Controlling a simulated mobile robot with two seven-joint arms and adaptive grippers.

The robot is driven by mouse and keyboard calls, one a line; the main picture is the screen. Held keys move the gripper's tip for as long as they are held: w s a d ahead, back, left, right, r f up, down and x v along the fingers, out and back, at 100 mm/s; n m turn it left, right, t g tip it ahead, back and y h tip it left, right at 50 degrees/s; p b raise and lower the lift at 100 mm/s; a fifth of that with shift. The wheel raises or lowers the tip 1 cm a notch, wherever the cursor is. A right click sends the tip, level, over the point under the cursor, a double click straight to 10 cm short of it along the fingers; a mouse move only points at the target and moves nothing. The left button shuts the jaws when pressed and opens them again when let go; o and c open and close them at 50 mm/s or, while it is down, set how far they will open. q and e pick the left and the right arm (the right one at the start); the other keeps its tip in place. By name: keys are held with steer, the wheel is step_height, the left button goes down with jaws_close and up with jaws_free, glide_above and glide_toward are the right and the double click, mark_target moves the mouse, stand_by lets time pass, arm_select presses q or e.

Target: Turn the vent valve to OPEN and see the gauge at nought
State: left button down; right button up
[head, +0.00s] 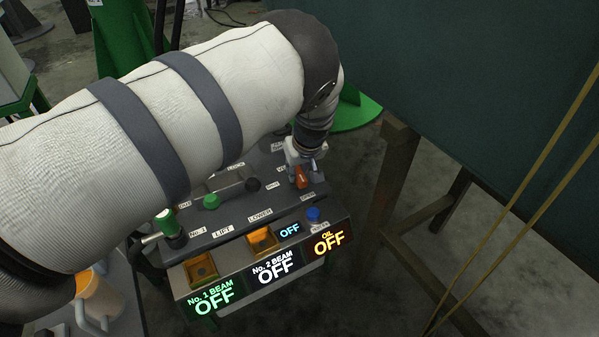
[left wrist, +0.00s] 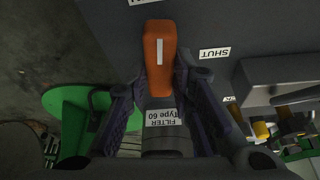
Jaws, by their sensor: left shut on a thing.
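The vent valve's orange handle (head: 301,179) shows at the back right of the control bench, and in the left wrist view (left wrist: 158,50) with a white stripe along it. My left gripper (head: 304,158) is shut on the handle from above, with a dark finger on each side of it in the left wrist view (left wrist: 160,78). A SHUT label (left wrist: 214,53) lies right of the handle there. A label at the top edge is cut off and unreadable. I cannot make out a gauge. My right gripper is out of view.
The bench front has lit panels reading No. 1 BEAM OFF (head: 212,299), No. 2 BEAM OFF (head: 274,264) and OIL OFF (head: 328,239). My left arm hides much of the bench. A trestle (head: 391,185) stands at right.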

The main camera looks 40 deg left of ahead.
arm_select(q)
steer(key=shift+d+f+n+g+b, duration=0.1)
steer(key=shift+n+g+b, duration=0.3)
steer(key=shift+n+b, duration=0.35)
steer(key=shift+n, duration=0.25)
steer(key=c, duration=1.4)
jaws_free()
steer(key=v, duration=1.2)
